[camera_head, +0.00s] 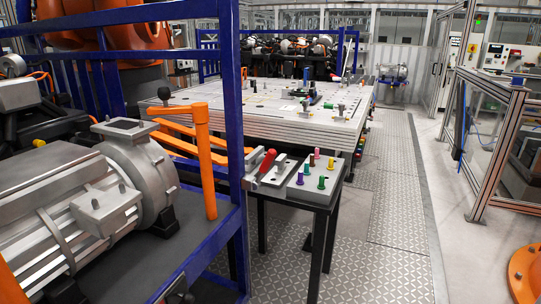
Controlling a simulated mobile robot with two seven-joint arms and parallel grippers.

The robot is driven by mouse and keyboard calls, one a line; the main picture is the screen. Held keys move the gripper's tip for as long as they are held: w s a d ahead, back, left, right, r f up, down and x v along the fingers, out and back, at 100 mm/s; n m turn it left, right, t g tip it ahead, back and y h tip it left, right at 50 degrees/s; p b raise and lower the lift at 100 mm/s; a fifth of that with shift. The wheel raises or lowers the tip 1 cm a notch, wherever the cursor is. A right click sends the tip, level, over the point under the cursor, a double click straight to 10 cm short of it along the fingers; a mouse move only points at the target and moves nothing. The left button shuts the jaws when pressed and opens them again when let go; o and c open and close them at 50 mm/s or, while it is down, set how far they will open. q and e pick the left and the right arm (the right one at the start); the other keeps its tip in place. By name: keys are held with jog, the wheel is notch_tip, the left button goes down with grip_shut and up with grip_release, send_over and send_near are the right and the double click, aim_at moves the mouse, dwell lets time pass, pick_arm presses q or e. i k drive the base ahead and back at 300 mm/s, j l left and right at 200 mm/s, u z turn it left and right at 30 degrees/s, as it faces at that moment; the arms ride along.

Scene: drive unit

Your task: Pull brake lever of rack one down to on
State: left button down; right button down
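A blue-framed rack (233,120) stands at the left and holds a grey motor-like drive unit (90,205). A small dark and grey fitting (180,291) shows at the bottom edge, by the rack's lower rail. No label is readable, so I cannot tell which part is the brake lever or its setting. Neither of my grippers shows.
A small dark table (325,207) to the right of the rack bears a red-handled clamp (267,163) and a block with several coloured pegs (315,180). A large white-topped table (270,108) stands behind. The patterned floor (385,220) at right is clear; an orange base (525,275) is at bottom right.

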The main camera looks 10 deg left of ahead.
aim_at(272, 154)
jog(key=i+l+u, duration=0.15)
jog(key=i+l, duration=1.3)
